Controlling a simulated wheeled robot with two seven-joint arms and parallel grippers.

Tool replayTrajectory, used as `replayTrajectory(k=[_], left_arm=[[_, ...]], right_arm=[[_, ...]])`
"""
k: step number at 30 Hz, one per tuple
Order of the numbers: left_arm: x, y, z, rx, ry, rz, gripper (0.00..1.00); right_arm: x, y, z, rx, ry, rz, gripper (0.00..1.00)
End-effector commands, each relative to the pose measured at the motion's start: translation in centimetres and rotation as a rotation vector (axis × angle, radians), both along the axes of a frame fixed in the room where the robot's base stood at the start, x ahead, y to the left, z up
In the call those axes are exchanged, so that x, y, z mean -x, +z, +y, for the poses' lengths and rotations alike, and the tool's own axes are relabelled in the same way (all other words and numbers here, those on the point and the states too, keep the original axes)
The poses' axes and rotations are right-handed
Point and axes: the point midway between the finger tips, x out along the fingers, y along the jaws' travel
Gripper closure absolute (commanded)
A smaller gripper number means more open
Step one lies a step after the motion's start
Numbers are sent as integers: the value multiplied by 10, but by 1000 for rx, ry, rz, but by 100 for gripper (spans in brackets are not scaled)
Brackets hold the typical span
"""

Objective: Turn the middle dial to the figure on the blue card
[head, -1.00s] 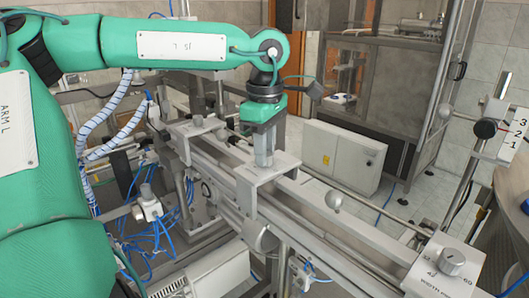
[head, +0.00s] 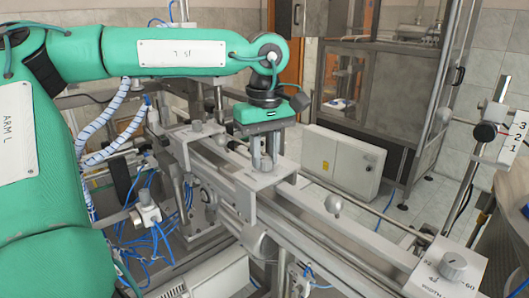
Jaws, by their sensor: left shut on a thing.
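My left gripper (head: 265,165) points down over the middle plate (head: 246,186) of the machine's rail. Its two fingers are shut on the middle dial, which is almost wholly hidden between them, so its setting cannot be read. A second dial (head: 197,126) sits on the far plate. A third dial (head: 454,262) is on the near plate (head: 422,274), with printed figures around it and lettering that begins "WIDTH". I cannot make out a blue card; only a small blue patch (head: 525,208) shows at the right edge. My right gripper is not in view.
A round ball-like knob (head: 334,204) stands along the rail between the middle and near plates. A post with a scale marked 1, 2, 3 (head: 518,138) is at the right. Blue hoses (head: 155,235) hang at the left. A pale cabinet (head: 343,160) stands behind.

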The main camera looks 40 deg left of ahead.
Motion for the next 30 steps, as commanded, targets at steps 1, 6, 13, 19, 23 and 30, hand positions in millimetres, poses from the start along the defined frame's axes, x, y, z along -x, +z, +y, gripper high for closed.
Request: replayTrajectory(k=[1,6,13,19,23,30], left_arm=[[1,-2,0,1,-6,4,97],[1,-2,0,1,-13,4,97],[1,-2,-1,0,-12,5,97],[1,-2,0,1,-11,3,52],[1,-1,0,0,-10,2,52],[-1,11,0,-1,-8,-1,52]], right_arm=[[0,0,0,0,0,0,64],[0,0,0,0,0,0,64],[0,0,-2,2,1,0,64],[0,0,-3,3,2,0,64],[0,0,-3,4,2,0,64],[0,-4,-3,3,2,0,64]])
